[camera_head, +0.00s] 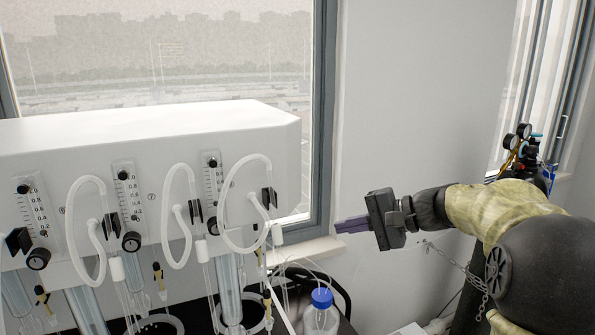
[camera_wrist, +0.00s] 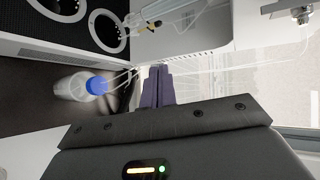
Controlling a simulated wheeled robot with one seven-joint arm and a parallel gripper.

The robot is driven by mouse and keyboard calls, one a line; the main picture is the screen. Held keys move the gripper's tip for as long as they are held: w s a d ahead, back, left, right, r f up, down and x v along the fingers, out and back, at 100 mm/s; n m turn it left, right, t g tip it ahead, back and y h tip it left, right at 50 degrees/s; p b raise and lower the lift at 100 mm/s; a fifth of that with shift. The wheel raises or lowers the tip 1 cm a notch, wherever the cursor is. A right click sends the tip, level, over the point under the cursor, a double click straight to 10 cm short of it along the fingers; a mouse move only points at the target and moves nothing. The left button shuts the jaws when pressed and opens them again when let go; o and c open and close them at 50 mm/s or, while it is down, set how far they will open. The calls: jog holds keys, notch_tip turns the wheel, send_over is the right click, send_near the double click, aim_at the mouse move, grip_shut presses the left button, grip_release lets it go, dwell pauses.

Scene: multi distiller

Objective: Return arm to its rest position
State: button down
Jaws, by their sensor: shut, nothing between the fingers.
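My gripper (camera_head: 352,225) shows at the centre right in the head view, with my arm reaching in from the right. Its dark purple-grey fingers are together and hold nothing. They point left toward the white distiller (camera_head: 150,150) and are apart from it. In the wrist view, my gripper (camera_wrist: 157,86) also shows its fingers shut and empty.
A clear bottle with a blue cap (camera_head: 322,298) stands below my gripper; it also shows in the wrist view (camera_wrist: 72,86). Thin tubes run near it. A gas cylinder with gauges (camera_head: 520,160) and a chain (camera_head: 460,265) are at the right. The wall behind is bare.

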jog(key=s+d+f+n+g+h+p, duration=0.2)
jog(key=s+f+n+h, duration=0.5)
jog(key=s+f, duration=1.3)
jog(key=f+g+h+p, duration=0.1)
jog(key=h, duration=0.3)
jog(key=shift+f+h, duration=0.2)
jog(key=shift+h, duration=0.2)
